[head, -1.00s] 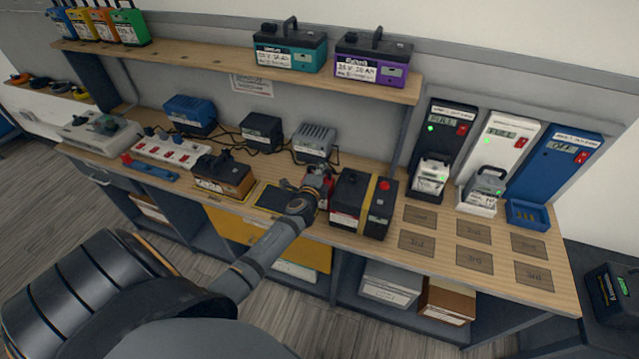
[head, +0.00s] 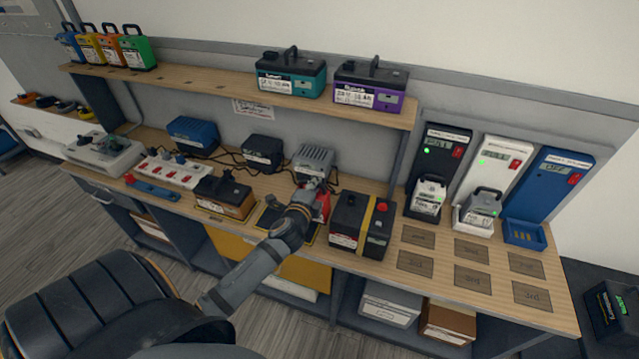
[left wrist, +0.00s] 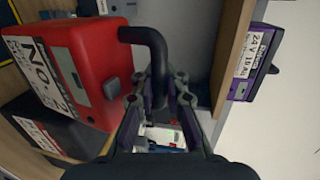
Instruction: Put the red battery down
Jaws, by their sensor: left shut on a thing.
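The red battery (left wrist: 75,65) has a white label reading "No. 2" and a black handle (left wrist: 150,45). In the left wrist view my left gripper (left wrist: 160,95) is shut on that handle. In the head view the red battery (head: 322,205) shows only partly, behind my left gripper (head: 312,188), at the bench between a dark mat (head: 270,218) and a black battery box with a yellow strap (head: 350,225). I cannot tell whether its base touches the bench. My right gripper is not in view.
A black-and-tan battery (head: 225,197) stands left of the mat. A grey charger (head: 314,162) is close behind the red battery. The shelf (head: 225,87) above holds a teal battery (head: 290,75) and a purple battery (head: 370,85). Marked squares (head: 472,250) on the right of the bench are empty.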

